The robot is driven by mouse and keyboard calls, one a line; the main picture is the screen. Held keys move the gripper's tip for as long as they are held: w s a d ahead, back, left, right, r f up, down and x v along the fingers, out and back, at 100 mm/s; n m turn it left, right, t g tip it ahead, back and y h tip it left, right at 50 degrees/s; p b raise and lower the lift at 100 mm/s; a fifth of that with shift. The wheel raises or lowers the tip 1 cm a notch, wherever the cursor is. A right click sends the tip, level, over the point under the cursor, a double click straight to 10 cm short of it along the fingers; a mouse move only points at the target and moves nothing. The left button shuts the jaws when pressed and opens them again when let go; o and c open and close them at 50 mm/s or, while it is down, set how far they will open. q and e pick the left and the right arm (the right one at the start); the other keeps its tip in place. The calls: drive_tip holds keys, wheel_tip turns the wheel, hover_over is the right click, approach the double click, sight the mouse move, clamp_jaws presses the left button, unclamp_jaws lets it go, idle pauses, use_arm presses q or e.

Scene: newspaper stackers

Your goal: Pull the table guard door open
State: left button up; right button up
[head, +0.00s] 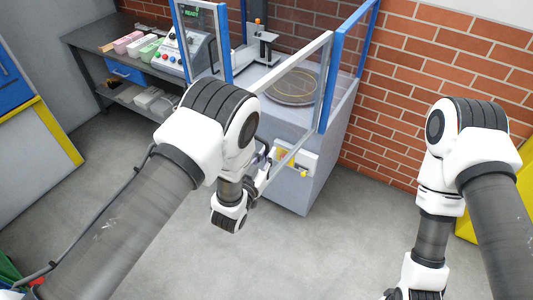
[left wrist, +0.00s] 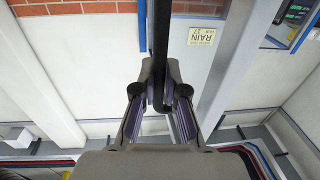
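The guard door (head: 302,88) is a clear panel in a pale frame. It hangs at the right blue post of the grey machine and stands out at an angle from its front, so it looks partly open. My left gripper (head: 264,170) is at the door's outer, lower end, partly hidden behind my wrist. In the left wrist view, the fingers of my left gripper (left wrist: 160,82) close in on both sides of a dark upright handle bar (left wrist: 160,35). My right gripper (head: 414,293) is at the bottom edge, mostly cut off, away from the door.
A round turntable (head: 292,86) sits inside the machine (head: 310,185). A dark bench (head: 88,42) with coloured blocks and a control box (head: 187,52) stands left. A brick wall (head: 395,85) is behind and right. The floor (head: 300,250) in front is clear.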

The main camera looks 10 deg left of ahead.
use_arm(q)
drive_tip(key=o, duration=0.5)
drive_tip(key=shift+r, duration=0.15)
drive_tip(key=shift+c, duration=0.2)
drive_tip(key=shift+w+d, duration=0.1)
drive_tip(key=shift+d, duration=0.1)
drive_tip(key=v, duration=0.7)
drive_tip(key=shift+s, duration=0.25)
drive_tip(key=shift+a, duration=0.1)
